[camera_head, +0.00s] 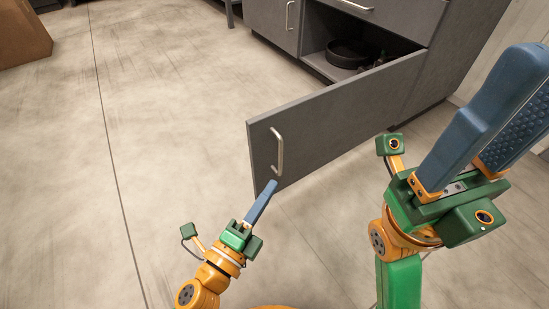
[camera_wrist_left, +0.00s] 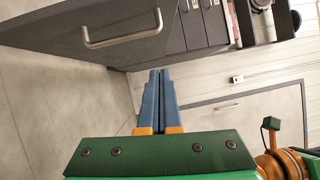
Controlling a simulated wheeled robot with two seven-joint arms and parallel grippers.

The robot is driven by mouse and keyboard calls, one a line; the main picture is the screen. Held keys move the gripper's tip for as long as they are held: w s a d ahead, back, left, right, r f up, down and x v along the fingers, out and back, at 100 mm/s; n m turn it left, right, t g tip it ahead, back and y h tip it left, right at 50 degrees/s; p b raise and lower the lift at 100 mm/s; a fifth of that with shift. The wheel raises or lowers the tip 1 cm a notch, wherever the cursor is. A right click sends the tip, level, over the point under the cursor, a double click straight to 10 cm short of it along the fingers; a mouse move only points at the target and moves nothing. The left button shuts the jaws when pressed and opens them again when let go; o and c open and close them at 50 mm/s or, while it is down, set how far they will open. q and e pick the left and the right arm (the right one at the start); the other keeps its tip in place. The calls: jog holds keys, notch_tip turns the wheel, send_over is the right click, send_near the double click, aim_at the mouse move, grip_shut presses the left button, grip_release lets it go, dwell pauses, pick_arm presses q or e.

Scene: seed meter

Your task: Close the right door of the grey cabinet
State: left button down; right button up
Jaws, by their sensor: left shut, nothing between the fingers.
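The grey cabinet (camera_head: 425,15) stands at the top right of the head view. Its right door (camera_head: 345,118) is swung wide open into the room, with a silver bar handle (camera_head: 279,152) near its free edge. My left gripper (camera_head: 272,184) is shut and empty, its tips by the handle's lower end; contact is unclear. In the left wrist view the closed fingers (camera_wrist_left: 160,73) point past the door (camera_wrist_left: 75,38) and its handle (camera_wrist_left: 128,34). My right gripper (camera_head: 535,78) is raised at the right, its fingers apart and empty.
A dark pot (camera_head: 348,53) sits inside the open compartment. The left cabinet door (camera_head: 272,20) and the drawer above are shut. A cardboard box (camera_head: 22,35) stands at the far left. The floor left of the door is clear.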

pick_arm(q)
jog(key=w+d+r, duration=0.1)
jog(key=w, duration=0.8)
jog(key=shift+w+d, duration=0.15)
jog(key=shift+d, duration=0.05)
